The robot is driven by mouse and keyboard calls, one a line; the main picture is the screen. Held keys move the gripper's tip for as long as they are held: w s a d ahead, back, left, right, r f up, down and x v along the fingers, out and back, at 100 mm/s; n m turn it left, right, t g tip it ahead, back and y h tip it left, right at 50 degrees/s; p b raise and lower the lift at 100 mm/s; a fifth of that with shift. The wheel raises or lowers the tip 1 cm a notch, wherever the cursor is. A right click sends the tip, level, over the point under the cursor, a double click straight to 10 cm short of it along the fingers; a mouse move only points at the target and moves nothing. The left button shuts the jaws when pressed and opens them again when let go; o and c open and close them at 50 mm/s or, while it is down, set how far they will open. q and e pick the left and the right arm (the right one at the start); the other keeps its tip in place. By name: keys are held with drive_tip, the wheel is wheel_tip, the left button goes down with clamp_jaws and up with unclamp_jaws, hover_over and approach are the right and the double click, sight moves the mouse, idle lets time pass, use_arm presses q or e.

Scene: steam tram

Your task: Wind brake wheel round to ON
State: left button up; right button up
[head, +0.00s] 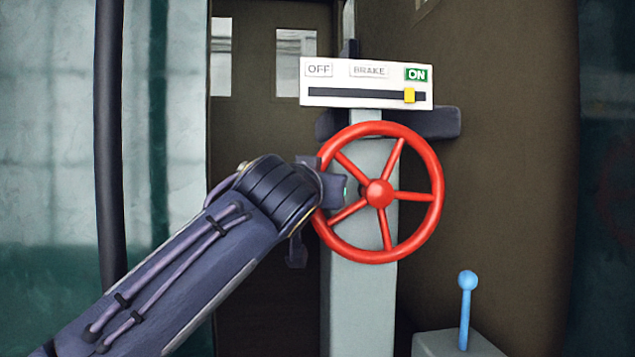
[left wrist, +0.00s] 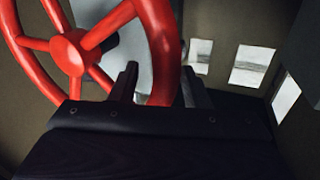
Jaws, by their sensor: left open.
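The red brake wheel (head: 378,193) with several spokes stands upright on the front of a grey column (head: 362,300). Above it a white brake indicator (head: 330,90) reads OFF, BRAKE and ON. Its yellow marker (head: 409,95) sits below the green ON label (head: 416,75), near the right end of the dark slot. My left gripper (head: 335,190) is at the wheel's left rim. In the left wrist view my left gripper (left wrist: 158,88) is open, with the rim of the red wheel (left wrist: 160,45) passing between its two fingers. I cannot tell whether they touch it. My right gripper is not in view.
A blue-knobbed lever (head: 467,300) stands on a grey box (head: 455,344) at the lower right. A dark vertical pole (head: 109,140) stands at the left. A brown door with small windows (head: 296,62) is behind the column.

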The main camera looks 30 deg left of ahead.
sight(346, 136)
use_arm(q)
clamp_jaws()
drive_tip(key=shift+r+p, duration=0.35)
drive_tip(key=shift+p, duration=0.2)
drive_tip(key=d+r+m+g+p, duration=0.1)
drive_tip(key=r+m+p, duration=0.1)
drive_tip(key=p, duration=0.3)
drive_tip(key=w+d+r+m+g+p, duration=0.1)
drive_tip(key=r+m+p, duration=0.1)
drive_tip(key=p, duration=0.2)
drive_tip(key=w+d+r+m+p, duration=0.1)
drive_tip(key=r+m+p, duration=0.1)
drive_tip(key=p, duration=0.3)
drive_tip(key=shift+r+m+g+p, duration=0.2)
drive_tip(key=shift+m+g+p, duration=0.1)
drive_tip(key=shift+m+g, duration=0.15)
drive_tip(key=shift+w+d+r+m+g+y+p, duration=0.2)
drive_tip(key=shift+w+d+m+g+y+p, duration=0.25)
drive_tip(key=shift+p, duration=0.5)
drive_tip(key=shift+s, duration=0.15)
